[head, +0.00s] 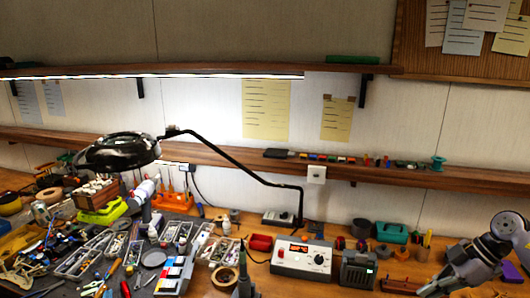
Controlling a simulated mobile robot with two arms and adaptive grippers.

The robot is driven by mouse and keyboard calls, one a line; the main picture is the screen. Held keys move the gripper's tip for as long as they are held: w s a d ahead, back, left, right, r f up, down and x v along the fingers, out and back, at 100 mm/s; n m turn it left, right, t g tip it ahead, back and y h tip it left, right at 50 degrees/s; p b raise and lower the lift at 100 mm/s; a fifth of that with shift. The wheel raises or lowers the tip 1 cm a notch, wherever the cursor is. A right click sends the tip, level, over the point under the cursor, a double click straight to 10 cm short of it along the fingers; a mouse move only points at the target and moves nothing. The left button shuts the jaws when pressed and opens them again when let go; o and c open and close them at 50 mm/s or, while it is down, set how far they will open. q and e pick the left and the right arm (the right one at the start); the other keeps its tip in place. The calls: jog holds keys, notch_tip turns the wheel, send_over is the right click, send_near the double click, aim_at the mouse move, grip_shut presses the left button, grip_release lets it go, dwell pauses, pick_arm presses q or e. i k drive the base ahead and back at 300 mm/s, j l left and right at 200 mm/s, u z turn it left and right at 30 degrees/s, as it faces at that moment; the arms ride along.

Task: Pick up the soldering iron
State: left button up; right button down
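A dark, slim upright tool (243,278), which looks like the soldering iron, stands at the bottom centre of the head view. Its lower end is cut off by the picture edge, and I cannot tell if it sits in a stand. A white soldering station (302,261) with a lit red display and a knob is just to its right. My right arm comes in at the lower right. Its gripper (435,288) is low over the bench, well right of the iron; its fingers are too unclear to read. My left gripper is not in view.
The left of the bench is crowded with parts trays (82,258), tools and a yellow-green tool (103,212). A black magnifier lamp (118,152) arches over the bench. A dark grey box (358,270) stands right of the station. A tape roll (223,276) lies left of the iron.

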aim_at(243, 276)
jog(key=k, duration=1.05)
